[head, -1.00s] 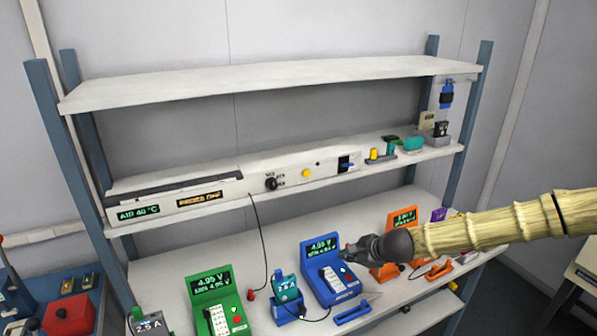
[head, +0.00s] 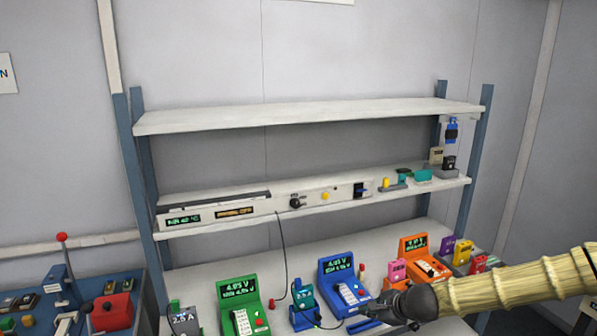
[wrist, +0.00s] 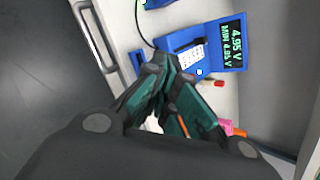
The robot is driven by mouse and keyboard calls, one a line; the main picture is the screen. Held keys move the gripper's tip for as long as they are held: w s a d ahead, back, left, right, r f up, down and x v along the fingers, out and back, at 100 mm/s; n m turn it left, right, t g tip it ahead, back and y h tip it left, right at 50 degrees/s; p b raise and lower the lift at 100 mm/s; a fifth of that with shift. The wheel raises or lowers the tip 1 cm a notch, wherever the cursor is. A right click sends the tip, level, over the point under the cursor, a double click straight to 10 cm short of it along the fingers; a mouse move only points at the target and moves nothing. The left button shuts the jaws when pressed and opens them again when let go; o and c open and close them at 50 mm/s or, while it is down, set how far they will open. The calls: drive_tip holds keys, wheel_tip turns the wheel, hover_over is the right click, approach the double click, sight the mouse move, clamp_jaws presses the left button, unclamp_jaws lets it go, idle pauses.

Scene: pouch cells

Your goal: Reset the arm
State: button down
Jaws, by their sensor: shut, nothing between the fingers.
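My gripper (head: 384,305) is at the lower right of the head view, at the end of my tan ribbed arm. It is in front of the blue meter station (head: 341,278) and appears just over its lower right corner. In the wrist view the dark green fingers (wrist: 163,88) are drawn together at their tips with nothing held. The blue station (wrist: 205,50) shows beyond them, its screen reading 4.95 V. I cannot tell whether the gripper touches anything.
A green station (head: 240,305) and a teal device (head: 304,300) stand left on the lower shelf. Orange (head: 425,262), pink (head: 397,270) and purple (head: 447,245) devices stand right. A long instrument panel (head: 215,212) lies on the middle shelf. The top shelf (head: 310,115) is empty.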

drive_tip(key=s+a+f+n+g+h+b, duration=0.1)
drive_tip(key=s+a+f+n+g, duration=0.2)
drive_tip(key=s+f, duration=0.7)
drive_tip(key=s+a+f+n+g+h, duration=0.1)
drive_tip(key=s+a+f+n, duration=0.3)
drive_tip(key=s+f, duration=0.6)
drive_tip(key=s+d+f+n+g, duration=0.1)
drive_tip(key=s+d+f+n, duration=0.1)
drive_tip(key=s, duration=0.6)
drive_tip(key=s+d+f+n+g+h+b, duration=0.1)
drive_tip(key=s+d+f+n, duration=0.1)
drive_tip(key=s+n, duration=0.4)
drive_tip(key=s+d+f+n+g+h, duration=0.1)
drive_tip(key=s+d+n, duration=0.3)
drive_tip(key=s, duration=0.7)
drive_tip(key=shift+s+d+f+b, duration=0.25)
drive_tip(key=shift+d+f+b, duration=0.1)
drive_tip(key=shift+f, duration=0.25)
